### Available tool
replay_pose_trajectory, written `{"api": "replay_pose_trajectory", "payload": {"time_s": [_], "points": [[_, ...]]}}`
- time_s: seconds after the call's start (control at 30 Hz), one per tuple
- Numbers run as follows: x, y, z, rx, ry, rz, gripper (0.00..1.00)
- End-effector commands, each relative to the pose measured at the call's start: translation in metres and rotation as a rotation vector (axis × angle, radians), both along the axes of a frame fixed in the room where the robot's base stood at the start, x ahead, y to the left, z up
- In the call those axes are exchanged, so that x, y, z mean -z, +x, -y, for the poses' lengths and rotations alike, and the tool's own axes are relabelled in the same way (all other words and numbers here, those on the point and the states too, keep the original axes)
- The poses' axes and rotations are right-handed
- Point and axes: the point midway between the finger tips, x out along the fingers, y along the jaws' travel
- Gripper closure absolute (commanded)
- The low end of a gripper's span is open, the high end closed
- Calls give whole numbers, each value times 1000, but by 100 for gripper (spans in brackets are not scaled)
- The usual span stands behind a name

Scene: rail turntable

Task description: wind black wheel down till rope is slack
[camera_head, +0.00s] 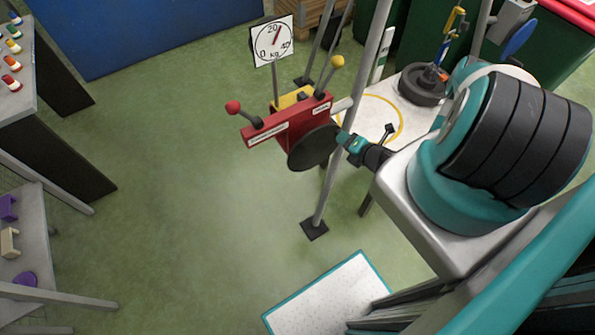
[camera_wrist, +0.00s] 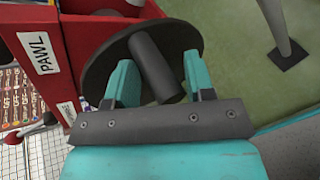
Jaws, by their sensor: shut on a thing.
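The black wheel (camera_head: 314,148) is mounted on the front of a red winch box (camera_head: 290,124). In the wrist view the wheel (camera_wrist: 100,66) has a grey cylindrical handle (camera_wrist: 150,62) standing out from its face. My gripper (camera_head: 349,142) is at the right edge of the wheel. Its teal fingers (camera_wrist: 157,78) are shut on the handle, one on each side. The rope is too thin to make out.
A dial (camera_head: 272,40) marked in kg stands above the winch, its needle just right of 20. A red-knobbed lever (camera_head: 233,107) and a yellow-knobbed lever (camera_head: 337,62) stick out from the box. Metal posts (camera_head: 345,140) stand close by. Green floor (camera_head: 190,200) is clear at left.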

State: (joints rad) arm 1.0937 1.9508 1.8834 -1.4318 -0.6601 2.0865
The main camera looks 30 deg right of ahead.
Motion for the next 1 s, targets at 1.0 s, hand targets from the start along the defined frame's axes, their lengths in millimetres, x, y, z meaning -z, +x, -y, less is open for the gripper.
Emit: {"api": "replay_pose_trajectory", "payload": {"time_s": [1.0], "points": [[-9, -1, -7, 2, -108, -7, 89]]}}
